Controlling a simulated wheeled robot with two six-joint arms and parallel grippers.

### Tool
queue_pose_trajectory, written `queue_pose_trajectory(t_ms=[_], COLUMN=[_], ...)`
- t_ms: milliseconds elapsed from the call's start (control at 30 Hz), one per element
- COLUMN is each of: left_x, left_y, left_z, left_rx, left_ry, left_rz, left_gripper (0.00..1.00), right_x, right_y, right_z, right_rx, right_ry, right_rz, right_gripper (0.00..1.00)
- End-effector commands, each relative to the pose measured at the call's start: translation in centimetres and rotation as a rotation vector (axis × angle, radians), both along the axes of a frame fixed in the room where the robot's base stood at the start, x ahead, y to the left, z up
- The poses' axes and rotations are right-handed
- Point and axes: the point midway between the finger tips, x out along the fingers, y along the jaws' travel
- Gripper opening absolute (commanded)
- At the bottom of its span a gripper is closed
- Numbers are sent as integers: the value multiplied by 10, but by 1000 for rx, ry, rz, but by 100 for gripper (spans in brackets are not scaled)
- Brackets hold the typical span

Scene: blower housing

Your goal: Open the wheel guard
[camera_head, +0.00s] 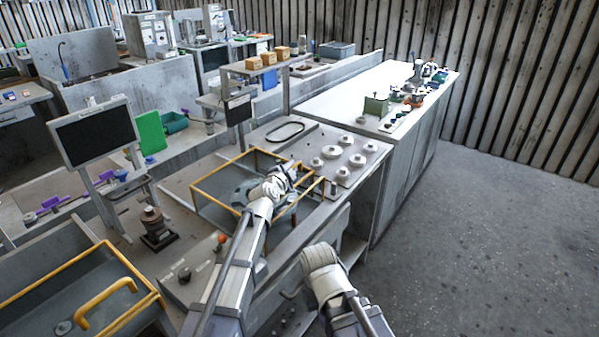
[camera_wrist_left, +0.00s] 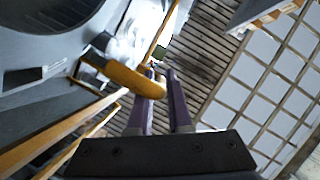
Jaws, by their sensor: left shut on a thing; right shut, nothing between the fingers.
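The wheel guard (camera_head: 222,168) is a yellow-edged frame over a grey housing on the bench, in the middle of the head view. My left gripper (camera_head: 291,171) is at its right-hand side. In the left wrist view, the purple fingers of my left gripper (camera_wrist_left: 161,92) are closed on the thick yellow handle (camera_wrist_left: 125,76) of the guard. Part of a dark round opening (camera_wrist_left: 45,12) shows beyond the handle. My right gripper (camera_head: 321,257) is low in front of the bench, apart from the guard; its fingers are hard to make out.
A second grey housing with a yellow frame (camera_head: 126,323) stands at the lower left. Several pale round parts (camera_head: 331,152) sit on the bench right of the guard. A monitor (camera_head: 94,133) and a dark pedestal (camera_head: 155,228) stand to the left. The floor at right is clear.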

Motion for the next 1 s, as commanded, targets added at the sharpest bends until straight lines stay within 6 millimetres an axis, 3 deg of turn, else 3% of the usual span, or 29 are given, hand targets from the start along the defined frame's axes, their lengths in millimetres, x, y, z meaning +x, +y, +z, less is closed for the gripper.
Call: queue_pose_trajectory(t_ms=[400,600,800,1000], left_x=[86,117,137,147], left_y=[114,158,187,202], left_z=[0,0,0,0], left_rx=[-1,0,0,0], left_ry=[-1,-1,-1,0], left_rz=[6,4,3,1], left_gripper=[0,0,0,0], right_x=[0,0,0,0], right_y=[0,0,0,0], right_z=[0,0,0,0], right_rx=[0,0,0,0], right_ry=[0,0,0,0], right_rz=[0,0,0,0], right_gripper=[0,0,0,0])
